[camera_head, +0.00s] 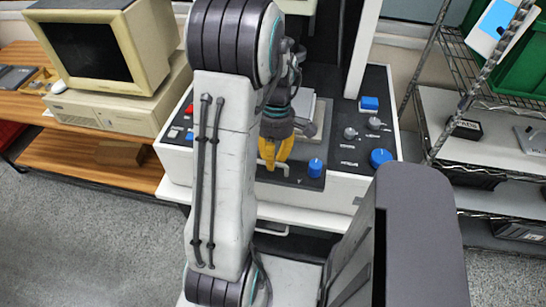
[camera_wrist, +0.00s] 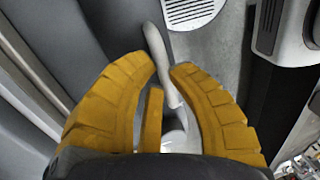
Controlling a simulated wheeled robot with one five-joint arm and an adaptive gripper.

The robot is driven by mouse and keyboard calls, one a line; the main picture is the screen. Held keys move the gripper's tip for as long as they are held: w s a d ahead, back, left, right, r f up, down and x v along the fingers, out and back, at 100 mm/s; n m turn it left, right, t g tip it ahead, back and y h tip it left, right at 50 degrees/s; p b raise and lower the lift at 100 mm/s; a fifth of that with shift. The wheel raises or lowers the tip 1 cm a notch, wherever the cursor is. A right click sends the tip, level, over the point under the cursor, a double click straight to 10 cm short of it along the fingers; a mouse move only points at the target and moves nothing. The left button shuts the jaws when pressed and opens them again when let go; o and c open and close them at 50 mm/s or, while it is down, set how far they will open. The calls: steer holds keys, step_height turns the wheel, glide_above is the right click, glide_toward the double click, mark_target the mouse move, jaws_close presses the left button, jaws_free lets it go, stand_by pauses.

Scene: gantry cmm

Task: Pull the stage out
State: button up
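The stage (camera_head: 304,112) is a pale plate low in the middle of the measuring machine, partly hidden behind my arm. A pale handle (camera_head: 272,169) shows at its front edge. My gripper (camera_head: 272,160), with yellow fingers, points down at this handle. In the wrist view the pale bar of the handle (camera_wrist: 160,52) runs between the two curved fingertips of my gripper (camera_wrist: 165,68). The fingertips are close in on both sides of the bar, and the gripper looks shut on it. A third yellow finger shows between them. The exact contact is partly hidden.
A blue knob (camera_head: 315,168) is just right of my gripper. An old computer (camera_head: 108,55) sits on a wooden bench at left. A wire shelf (camera_head: 490,145) stands at right. Grey floor is clear at lower left.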

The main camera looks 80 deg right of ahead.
jaws_close()
steer(key=shift+a, duration=0.1)
steer(key=shift+a+f+b, duration=0.25)
steer(key=shift+a+b, duration=0.2)
steer(key=shift+b, duration=0.1)
steer(key=shift+a, duration=0.35)
steer(key=shift+a+r, duration=0.2)
steer(key=shift+a, duration=0.1)
steer(key=shift+o, duration=0.8)
jaws_free()
steer(key=shift+d+f, duration=0.1)
steer(key=shift+d, duration=0.15)
steer(key=o, duration=0.5)
